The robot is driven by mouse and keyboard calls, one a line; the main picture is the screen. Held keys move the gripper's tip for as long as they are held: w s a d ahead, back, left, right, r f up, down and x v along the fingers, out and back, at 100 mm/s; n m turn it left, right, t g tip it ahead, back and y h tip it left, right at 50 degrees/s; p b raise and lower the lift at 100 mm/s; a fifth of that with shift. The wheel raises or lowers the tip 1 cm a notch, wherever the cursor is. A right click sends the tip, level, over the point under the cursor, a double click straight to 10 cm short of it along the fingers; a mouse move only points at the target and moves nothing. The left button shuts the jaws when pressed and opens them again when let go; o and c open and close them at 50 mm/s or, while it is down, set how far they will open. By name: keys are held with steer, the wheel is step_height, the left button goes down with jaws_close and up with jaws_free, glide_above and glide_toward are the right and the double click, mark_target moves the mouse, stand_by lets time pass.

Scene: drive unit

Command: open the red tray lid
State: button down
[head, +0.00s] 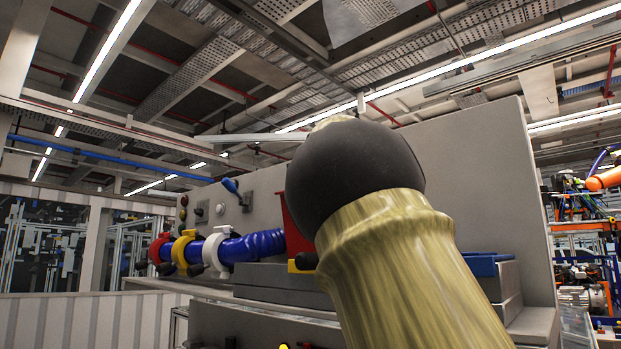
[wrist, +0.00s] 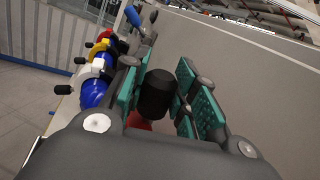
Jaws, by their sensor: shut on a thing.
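The red tray lid (head: 294,232) shows in the head view as a narrow red panel standing up on the grey unit, left of my arm. My arm hides the rest of it. In the wrist view, my gripper (wrist: 160,82) has its teal pads on either side of a black handle (wrist: 157,95) and is shut on it. A bit of red (wrist: 138,121) shows just below the handle. The head view does not show my gripper, as my arm blocks it.
A blue hose (head: 255,246) with red, yellow and white collars runs along the unit to the left. A blue tray (head: 486,263) sits to the right of my arm. A tall grey panel (head: 480,170) stands behind. A blue-handled switch (head: 231,186) is mounted on it.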

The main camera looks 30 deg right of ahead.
stand_by(0.3)
steer(key=c, duration=1.4)
jaws_free()
steer(key=shift+s, duration=0.15)
steer(key=s, duration=1.2)
steer(key=shift+d+f, duration=0.3)
steer(key=shift+w, duration=0.1)
